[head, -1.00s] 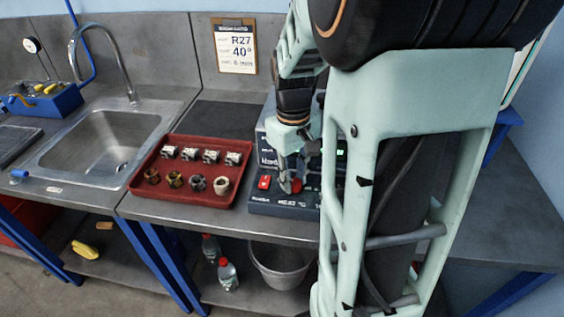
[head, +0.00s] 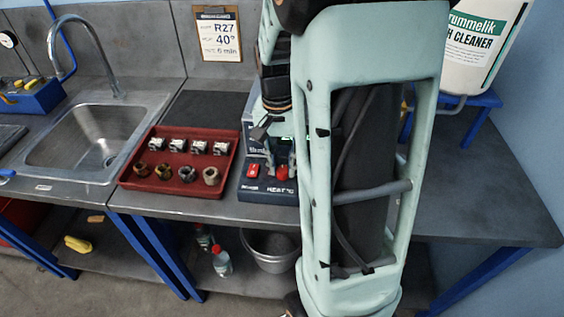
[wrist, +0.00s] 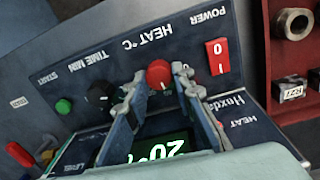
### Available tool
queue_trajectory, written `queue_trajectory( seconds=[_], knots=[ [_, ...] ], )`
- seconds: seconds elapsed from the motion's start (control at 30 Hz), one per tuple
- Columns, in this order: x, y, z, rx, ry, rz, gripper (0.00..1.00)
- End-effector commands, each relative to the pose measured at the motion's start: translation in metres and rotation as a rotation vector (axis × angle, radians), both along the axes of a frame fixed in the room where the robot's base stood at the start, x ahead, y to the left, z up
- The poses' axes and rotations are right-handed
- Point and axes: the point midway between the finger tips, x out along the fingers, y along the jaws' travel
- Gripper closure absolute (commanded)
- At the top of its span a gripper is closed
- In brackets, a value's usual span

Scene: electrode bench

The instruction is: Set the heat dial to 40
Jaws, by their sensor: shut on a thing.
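The heat dial (wrist: 159,73) is a red round knob below the HEAT °C label on a dark blue control panel. It also shows as a red knob in the head view (head: 282,173). In the wrist view my gripper (wrist: 157,85) has a finger on each side of the dial and is shut on it. In the head view my gripper (head: 271,160) comes down over the panel, partly hidden by my arm. A green-lit display (wrist: 160,149) shows upside down in the wrist view and seems to start with 20; my fingers and wrist partly cover it.
A red power switch (wrist: 217,57) sits beside the dial. A black time knob (wrist: 98,96) and a green start button (wrist: 63,106) are on the other side. A red tray (head: 128,181) of fittings stands left of the device. A posted card (head: 219,35) reads 40°.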

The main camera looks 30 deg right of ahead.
Motion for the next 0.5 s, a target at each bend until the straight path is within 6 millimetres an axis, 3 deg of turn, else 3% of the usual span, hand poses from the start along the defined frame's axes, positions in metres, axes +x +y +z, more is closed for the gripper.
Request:
queue_trajectory(
  seconds=[0.5],
  knots=[
    [0.0011,-0.0007,0.0010,-0.001,-0.004,-0.182,1.00]
  ],
)
